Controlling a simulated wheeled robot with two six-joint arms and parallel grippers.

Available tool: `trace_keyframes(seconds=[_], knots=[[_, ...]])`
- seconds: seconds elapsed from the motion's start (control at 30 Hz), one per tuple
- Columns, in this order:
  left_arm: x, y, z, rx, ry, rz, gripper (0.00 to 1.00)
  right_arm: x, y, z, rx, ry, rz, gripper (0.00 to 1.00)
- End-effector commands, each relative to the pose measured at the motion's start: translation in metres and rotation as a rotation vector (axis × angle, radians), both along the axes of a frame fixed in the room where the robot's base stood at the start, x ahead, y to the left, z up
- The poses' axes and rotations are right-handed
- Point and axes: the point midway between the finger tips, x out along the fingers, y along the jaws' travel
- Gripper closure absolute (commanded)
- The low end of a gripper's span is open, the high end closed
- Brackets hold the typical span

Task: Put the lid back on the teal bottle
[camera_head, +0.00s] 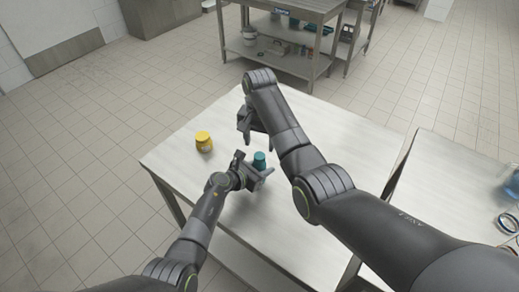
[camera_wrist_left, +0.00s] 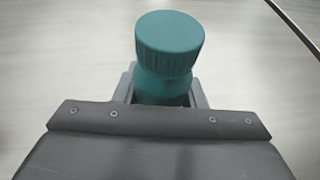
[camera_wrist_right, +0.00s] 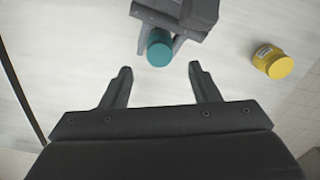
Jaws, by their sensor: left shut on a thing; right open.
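The teal bottle (camera_head: 259,160) stands on the steel table and has a ribbed teal lid (camera_wrist_left: 169,40) on its top. In the left wrist view the lid looks slightly offset on the bottle; I cannot tell whether it is screwed down. My left gripper (camera_head: 254,171) is shut on the bottle's body, below the lid. My right gripper (camera_head: 245,128) is open and empty, above the table and behind the bottle in the head view. In the right wrist view the teal lid (camera_wrist_right: 160,49) shows beyond the open fingers (camera_wrist_right: 158,85), apart from them.
A yellow jar (camera_head: 204,142) with a yellow lid stands on the table (camera_head: 185,165) to the left of the bottle. A second table (camera_head: 440,190) at the right bears rings and a blue container (camera_head: 512,183). A shelved steel bench (camera_head: 290,50) stands farther back.

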Motion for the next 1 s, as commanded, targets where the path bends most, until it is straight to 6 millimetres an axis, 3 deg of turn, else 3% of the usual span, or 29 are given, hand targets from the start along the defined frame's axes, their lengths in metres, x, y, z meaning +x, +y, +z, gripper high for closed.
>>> trace_keyframes(seconds=[0.1, 0.3, 0.73, 0.77, 0.93, 1.0], knots=[[0.000, 0.000, 0.000, 0.000, 0.000, 0.000, 1.00, 0.001, 0.000, 0.027, 0.001, -0.003, 0.000, 0.44], [0.000, 0.000, 0.000, 0.000, 0.000, 0.000, 1.00, 0.001, -0.001, 0.058, 0.000, -0.003, -0.001, 0.44], [0.000, 0.000, 0.000, 0.000, 0.000, 0.000, 1.00, 0.000, 0.000, 0.069, 0.000, 0.000, -0.001, 0.44], [0.000, 0.000, 0.000, 0.000, 0.000, 0.000, 0.61, 0.000, 0.000, 0.069, 0.000, 0.000, -0.001, 0.44], [0.000, 0.000, 0.000, 0.000, 0.000, 0.000, 0.38, 0.000, 0.000, 0.069, 0.000, 0.000, -0.001, 0.44], [0.000, 0.000, 0.000, 0.000, 0.000, 0.000, 0.38, 0.000, 0.000, 0.069, 0.000, 0.000, -0.001, 0.44]])
